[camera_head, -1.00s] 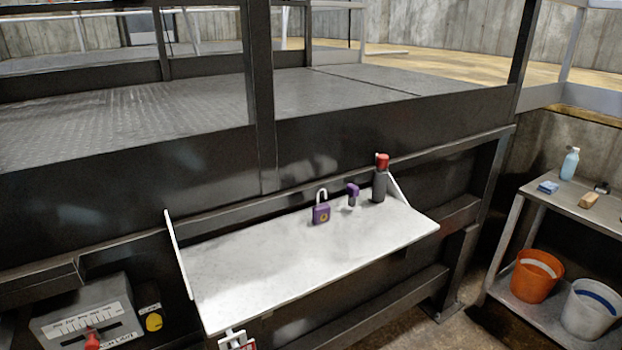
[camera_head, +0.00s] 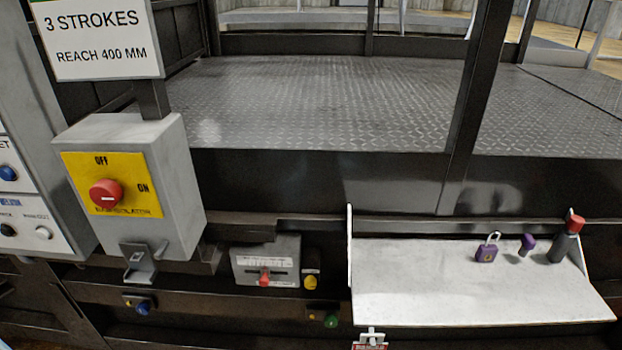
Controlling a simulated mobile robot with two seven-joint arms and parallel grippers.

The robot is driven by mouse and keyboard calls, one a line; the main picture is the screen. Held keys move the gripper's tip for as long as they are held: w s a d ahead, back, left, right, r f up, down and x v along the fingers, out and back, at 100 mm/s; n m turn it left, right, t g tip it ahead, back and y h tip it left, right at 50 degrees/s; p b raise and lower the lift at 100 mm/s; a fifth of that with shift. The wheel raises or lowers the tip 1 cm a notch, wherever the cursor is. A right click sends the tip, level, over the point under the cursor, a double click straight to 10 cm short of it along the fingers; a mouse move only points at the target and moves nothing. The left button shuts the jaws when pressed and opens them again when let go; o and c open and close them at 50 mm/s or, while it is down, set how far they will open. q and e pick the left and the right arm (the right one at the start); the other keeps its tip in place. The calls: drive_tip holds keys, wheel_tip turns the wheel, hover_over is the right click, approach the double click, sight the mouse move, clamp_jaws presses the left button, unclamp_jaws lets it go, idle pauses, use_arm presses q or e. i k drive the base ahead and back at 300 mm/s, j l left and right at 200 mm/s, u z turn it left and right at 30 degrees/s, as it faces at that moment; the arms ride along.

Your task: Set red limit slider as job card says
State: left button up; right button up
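The red limit slider (camera_head: 265,279) is a small red knob on a grey box with a white scale plate (camera_head: 265,262). The box is mounted low on the dark frame, left of the white shelf. The scale's markings are too small to read. A white sign (camera_head: 100,38) at the upper left reads "3 STROKES" and "REACH 400 MM". Neither of my grippers shows in the head view.
A grey isolator box (camera_head: 150,185) with a red knob on a yellow plate stands left of the slider. A yellow knob (camera_head: 310,282) sits just right of it. The white shelf (camera_head: 440,290) juts out at right, holding a purple padlock (camera_head: 487,249).

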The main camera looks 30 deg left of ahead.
sight(263, 281)
drive_tip(key=u, duration=1.25)
